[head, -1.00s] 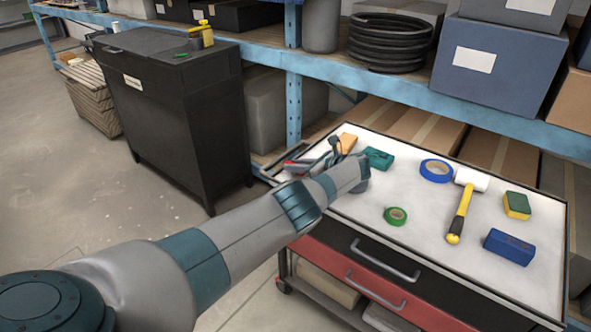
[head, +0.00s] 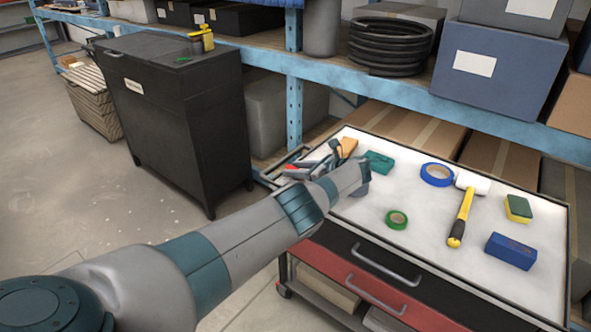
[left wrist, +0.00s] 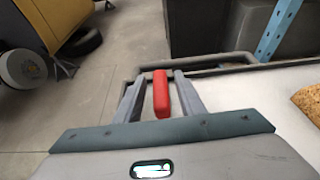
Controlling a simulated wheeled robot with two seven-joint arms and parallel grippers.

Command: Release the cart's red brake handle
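The cart's red brake handle (left wrist: 161,94) stands between the two fingers of my left gripper (left wrist: 159,78) in the left wrist view. A gap shows on each side of the handle, so the gripper is open around it, not shut on it. In the head view the handle (head: 299,173) is a small red patch at the cart's far left corner, partly hidden by my left gripper (head: 308,166). The cart (head: 425,218) has a white top with dark and red drawers. My right gripper is in neither view.
On the cart top lie an orange-brown block (head: 347,147), a teal block (head: 378,162), blue tape (head: 437,174), green tape (head: 397,219), a mallet (head: 463,215), a sponge (head: 518,208) and a blue box (head: 511,251). A black cabinet (head: 165,110) stands left; blue shelving (head: 400,93) runs behind.

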